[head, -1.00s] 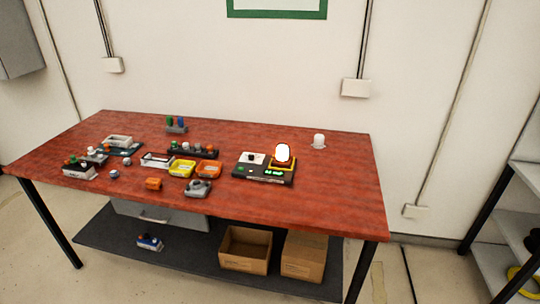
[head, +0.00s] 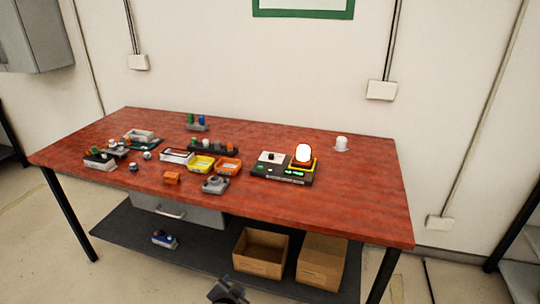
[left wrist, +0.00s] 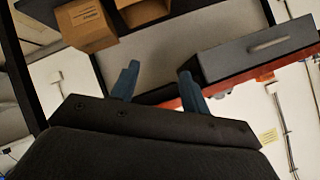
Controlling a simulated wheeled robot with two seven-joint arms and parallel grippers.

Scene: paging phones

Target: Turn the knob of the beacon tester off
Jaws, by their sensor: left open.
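The beacon tester (head: 282,178) is a dark box on the red table, right of the middle. It has a pale panel with a dark knob (head: 271,156), green lit displays and a beacon (head: 303,153) that glows white and orange on a yellow base. The knob's angle is too small to tell. My left gripper (left wrist: 158,78) shows in the left wrist view with its two blue-grey fingers apart and nothing between them. A dark part of my arm shows at the bottom of the head view, in front of the table and away from the tester. My right gripper is not in view.
The red table (head: 350,205) has a clear right end with a white cap-like piece (head: 341,143) at the back. Yellow (head: 201,164) and orange bins and small parts stand left of the tester. Cardboard boxes (head: 260,253) sit on the lower shelf, beside a grey drawer (head: 178,209).

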